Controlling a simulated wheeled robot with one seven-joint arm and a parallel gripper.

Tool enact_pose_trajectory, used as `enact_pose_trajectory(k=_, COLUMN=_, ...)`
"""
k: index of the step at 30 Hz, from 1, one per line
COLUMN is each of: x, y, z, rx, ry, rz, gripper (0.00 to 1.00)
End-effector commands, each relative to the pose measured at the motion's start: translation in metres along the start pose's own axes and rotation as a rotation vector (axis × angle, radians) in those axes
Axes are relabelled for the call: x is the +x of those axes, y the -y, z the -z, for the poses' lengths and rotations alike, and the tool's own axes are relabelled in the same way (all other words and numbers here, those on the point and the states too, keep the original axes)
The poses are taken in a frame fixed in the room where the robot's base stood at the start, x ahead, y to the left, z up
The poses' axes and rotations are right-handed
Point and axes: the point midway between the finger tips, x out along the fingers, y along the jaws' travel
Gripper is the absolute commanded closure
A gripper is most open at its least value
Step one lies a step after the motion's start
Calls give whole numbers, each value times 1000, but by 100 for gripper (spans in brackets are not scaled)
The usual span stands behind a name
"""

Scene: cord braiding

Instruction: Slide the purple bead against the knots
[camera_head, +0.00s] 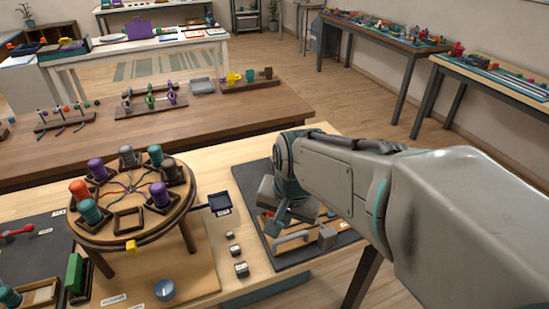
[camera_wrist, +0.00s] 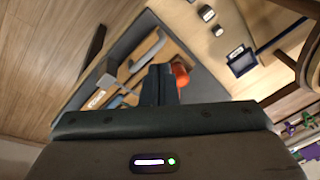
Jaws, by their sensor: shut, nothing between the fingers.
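My gripper (camera_wrist: 160,80) is shut and empty in the wrist view, above a wooden tool board (camera_wrist: 173,52) on a dark mat. It also shows in the head view (camera_head: 279,222), low over the same board, partly behind my arm. An orange piece (camera_wrist: 180,74) shows just beside the fingers. I cannot make out a purple bead or knots for certain. Purple bobbins (camera_head: 160,193) and thin coloured cords (camera_head: 135,187) are on the round braiding stand (camera_head: 130,237) at left, apart from my gripper.
A grey handle (camera_head: 291,237) and a grey block (camera_head: 327,237) are on the board. A small dark tray (camera_head: 220,204) and several small blocks (camera_head: 241,269) lie between the stand and the mat (camera_head: 335,238).

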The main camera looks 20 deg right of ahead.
Motion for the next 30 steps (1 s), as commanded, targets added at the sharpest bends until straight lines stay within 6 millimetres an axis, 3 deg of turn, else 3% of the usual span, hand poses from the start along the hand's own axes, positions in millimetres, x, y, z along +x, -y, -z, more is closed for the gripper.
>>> enact_pose_trajectory(k=11, x=8, y=-7, z=65, rx=1046, ry=12, rz=9, gripper=100)
enact_pose_trajectory(k=21, x=22, y=-28, z=120, rx=1956, ry=0, rz=12, gripper=100)
enact_pose_trajectory(k=25, x=27, y=-36, z=135, rx=2217, ry=-8, rz=16, gripper=100)
enact_pose_trajectory(k=30, x=31, y=-43, z=146, rx=2409, ry=-15, rz=22, gripper=100)
